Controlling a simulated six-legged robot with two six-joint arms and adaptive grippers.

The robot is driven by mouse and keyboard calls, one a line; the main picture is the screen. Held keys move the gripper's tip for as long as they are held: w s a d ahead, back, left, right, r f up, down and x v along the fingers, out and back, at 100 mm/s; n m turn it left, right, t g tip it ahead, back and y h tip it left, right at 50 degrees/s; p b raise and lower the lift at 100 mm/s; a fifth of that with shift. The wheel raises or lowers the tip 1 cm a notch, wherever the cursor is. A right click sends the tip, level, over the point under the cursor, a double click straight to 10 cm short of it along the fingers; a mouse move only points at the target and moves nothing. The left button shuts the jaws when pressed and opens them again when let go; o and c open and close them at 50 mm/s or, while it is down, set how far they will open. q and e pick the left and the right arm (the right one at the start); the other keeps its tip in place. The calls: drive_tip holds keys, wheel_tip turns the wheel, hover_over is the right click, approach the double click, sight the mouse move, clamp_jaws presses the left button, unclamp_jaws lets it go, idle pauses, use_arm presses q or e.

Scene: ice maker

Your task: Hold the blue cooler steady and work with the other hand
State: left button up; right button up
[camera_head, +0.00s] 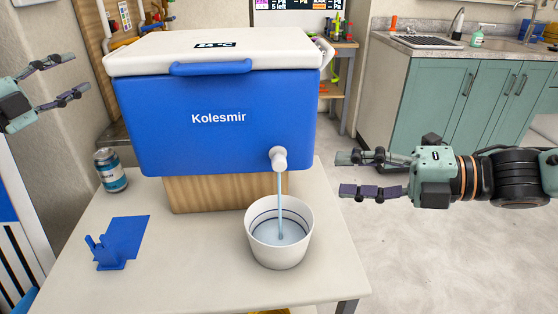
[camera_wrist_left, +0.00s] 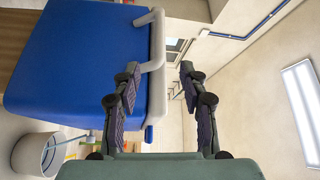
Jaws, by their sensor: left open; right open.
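The blue cooler (camera_head: 190,128) with a white lid (camera_head: 150,50) stands on a wooden block (camera_head: 205,194) on the table. Water runs from its white spigot (camera_head: 279,160) into a white bucket (camera_head: 265,256) below. My left gripper (camera_head: 80,75) is open and empty, left of the cooler and apart from it. In the left wrist view the cooler (camera_wrist_left: 75,65) fills the left side, its white side handle (camera_wrist_left: 154,60) close to the fingers of my left gripper (camera_wrist_left: 158,75). My right gripper (camera_head: 340,174) is open and empty, right of the spigot and apart from the cooler.
On the white table (camera_head: 190,255) are a can (camera_head: 110,170), a blue flat piece (camera_head: 125,237) and a small blue stand (camera_head: 105,253). Green cabinets (camera_head: 440,110) with a sink stand at the back right. The floor at right is clear.

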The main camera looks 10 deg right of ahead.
use_arm(q)
drive_tip(key=o, duration=0.6)
drive_tip(key=shift+c, duration=0.2)
wheel_tip(320, 180, up, 9)
drive_tip(key=p+v, duration=0.7)
drive_tip(key=p, duration=0.8)
drive_tip(key=shift+r, duration=0.5)
